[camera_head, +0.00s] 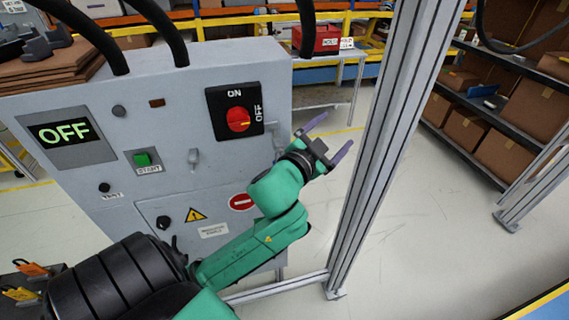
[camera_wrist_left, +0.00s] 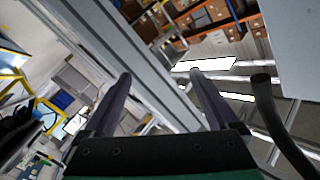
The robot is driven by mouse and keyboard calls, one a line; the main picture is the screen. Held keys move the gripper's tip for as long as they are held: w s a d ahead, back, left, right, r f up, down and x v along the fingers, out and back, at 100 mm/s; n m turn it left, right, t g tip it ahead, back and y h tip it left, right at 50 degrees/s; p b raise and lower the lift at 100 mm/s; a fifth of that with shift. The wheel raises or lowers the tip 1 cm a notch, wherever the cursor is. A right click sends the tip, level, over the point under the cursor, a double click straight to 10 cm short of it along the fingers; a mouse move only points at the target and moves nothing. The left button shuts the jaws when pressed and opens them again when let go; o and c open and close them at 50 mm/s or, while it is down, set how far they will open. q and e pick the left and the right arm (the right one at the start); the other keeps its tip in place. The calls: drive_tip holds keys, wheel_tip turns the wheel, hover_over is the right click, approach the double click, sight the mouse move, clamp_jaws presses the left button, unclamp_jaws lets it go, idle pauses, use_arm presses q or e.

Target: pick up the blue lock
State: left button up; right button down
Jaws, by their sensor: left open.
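I cannot make out a blue lock in either view. My left gripper (camera_head: 330,136) is open and empty, held in the air beside the right side of the grey control cabinet (camera_head: 85,95). In the left wrist view, its two dark fingers (camera_wrist_left: 160,82) stand apart with nothing between them, and a metal post crosses behind them. An orange tag-like item (camera_head: 32,268) and a yellow one (camera_head: 20,293) lie at the lower left of the head view, partly hidden by my arm. My right gripper is not in view.
A metal post (camera_head: 390,140) stands close to the right of my left gripper. The cabinet carries a red rotary switch (camera_head: 238,120), a green start button (camera_head: 142,159) and an OFF display (camera_head: 65,134). Shelves with cardboard boxes (camera_head: 505,150) stand at the right. A red box (camera_head: 318,38) is behind.

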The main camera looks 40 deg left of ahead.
use_arm(q)
drive_tip(key=s+d+r+m+t+h, duration=0.1)
drive_tip(key=s+d+r+m+h, duration=0.1)
drive_tip(key=d+r+m+h, duration=0.45)
drive_tip(key=s+d+r+m+t+h, duration=0.1)
drive_tip(key=d+r+m+h, duration=0.3)
drive_tip(key=r+m+h, duration=0.45)
drive_tip(key=s+d+r+m+g+h, duration=0.3)
drive_tip(key=d+m+g+h, duration=0.15)
drive_tip(key=m+g, duration=0.2)
drive_tip(key=m+g+y, duration=0.4)
drive_tip(key=g+y, duration=0.5)
drive_tip(key=y, duration=1.2)
approach(278, 152)
drive_tip(key=shift+h, duration=0.25)
drive_tip(key=p+x, duration=0.1)
drive_tip(key=x, duration=0.7)
drive_tip(key=shift+f, duration=0.45)
drive_tip(key=shift+x, duration=1.25)
drive_tip(key=shift+r, duration=0.1)
clamp_jaws()
